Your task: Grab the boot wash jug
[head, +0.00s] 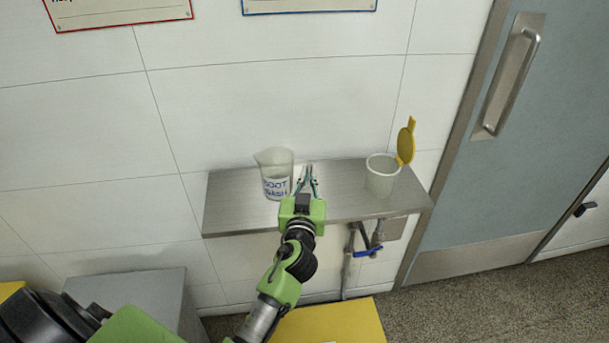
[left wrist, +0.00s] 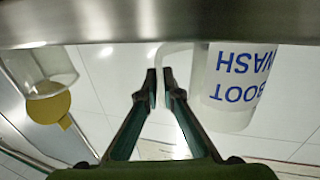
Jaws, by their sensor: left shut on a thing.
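The boot wash jug (head: 275,170) is a translucent beaker with blue lettering and stands upright on the steel shelf. In the left wrist view the jug (left wrist: 228,112) appears upside down, right of the fingers. My left gripper (head: 309,178) is at the jug's right side, above the shelf. In the left wrist view my left gripper (left wrist: 160,80) has its fingertips close together on the jug's pale handle. The handle is partly hidden by the fingertips. My right gripper is not in view.
The steel shelf (head: 235,212) is fixed to a white tiled wall. Pipes with a blue valve lever (head: 368,252) hang below. A grey door (head: 500,170) is at the right.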

